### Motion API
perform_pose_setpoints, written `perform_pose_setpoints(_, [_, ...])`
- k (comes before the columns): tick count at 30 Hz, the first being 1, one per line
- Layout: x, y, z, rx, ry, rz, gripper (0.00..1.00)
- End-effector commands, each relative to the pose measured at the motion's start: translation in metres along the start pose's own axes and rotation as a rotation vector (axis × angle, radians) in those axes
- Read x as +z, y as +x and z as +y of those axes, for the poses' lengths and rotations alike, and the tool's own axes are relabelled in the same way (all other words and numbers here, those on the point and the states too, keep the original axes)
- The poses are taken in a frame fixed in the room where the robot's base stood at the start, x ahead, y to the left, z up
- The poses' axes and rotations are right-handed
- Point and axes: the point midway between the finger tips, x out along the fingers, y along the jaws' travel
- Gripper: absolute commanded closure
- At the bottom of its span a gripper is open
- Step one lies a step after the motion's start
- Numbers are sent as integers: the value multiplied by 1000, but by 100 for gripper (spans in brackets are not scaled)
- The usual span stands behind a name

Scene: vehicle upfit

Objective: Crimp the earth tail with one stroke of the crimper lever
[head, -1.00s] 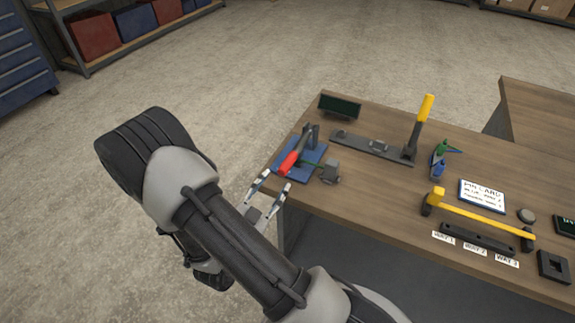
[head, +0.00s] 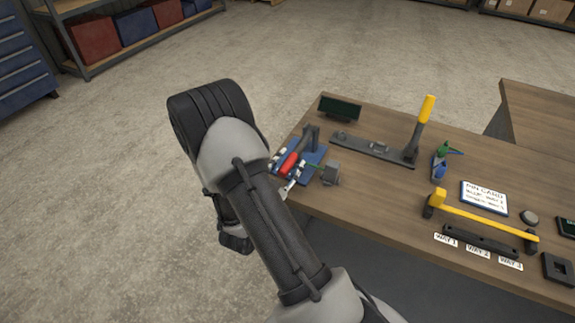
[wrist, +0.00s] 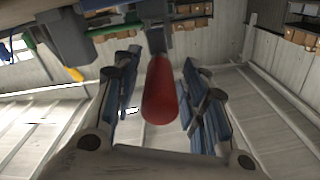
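The crimper's red lever (head: 290,162) slopes up over its blue base (head: 314,174) at the table's near left corner. A short green wire (head: 318,166), which looks like the earth tail, runs from the crimper towards a grey block (head: 331,174). My gripper (head: 287,173) is at the red lever, partly hidden by my arm. In the wrist view the red lever (wrist: 158,92) lies between the open fingers of my gripper (wrist: 163,100), with a gap on each side. The crimper jaws and the wire's end cannot be made out.
A dark display (head: 340,107) stands behind the crimper. A yellow-handled lever (head: 425,112) rises from a long grey plate to the right. Further right are a green and blue item (head: 440,165), a card (head: 484,198) and a yellow bar (head: 480,220). Open floor lies left.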

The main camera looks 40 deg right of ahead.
Motion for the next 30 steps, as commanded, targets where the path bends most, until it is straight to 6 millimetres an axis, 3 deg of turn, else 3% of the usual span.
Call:
perform_pose_setpoints(16, [0,0,0,1,0,0,99])
perform_pose_setpoints(30, [-2,0,0,3,0,-6,100])
